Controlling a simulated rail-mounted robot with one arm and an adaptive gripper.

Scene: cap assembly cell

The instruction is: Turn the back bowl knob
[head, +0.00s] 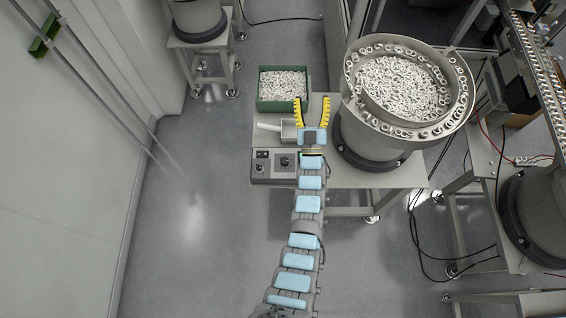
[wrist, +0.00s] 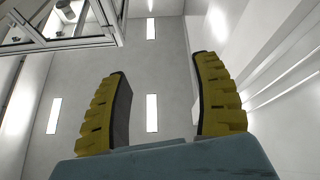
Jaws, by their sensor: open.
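A grey control box (head: 272,168) sits at the left front of the bench. A dark round knob (head: 285,161) is on its face, beside a small dark switch panel (head: 261,161). The frames do not mark which bowl this knob belongs to. My gripper (head: 312,102) has yellow ribbed fingers spread apart with nothing between them. It is above the bench, right of the box and left of the large bowl feeder (head: 368,130). In the wrist view my gripper (wrist: 162,66) is open against the ceiling, and no knob shows there.
The large bowl holds many white caps (head: 400,86). A green bin (head: 262,104) of white parts and a grey scoop-like tray (head: 288,131) lie behind the box. Another feeder (head: 198,20) stands at the back left and one (head: 540,215) at right. Floor left of the bench is clear.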

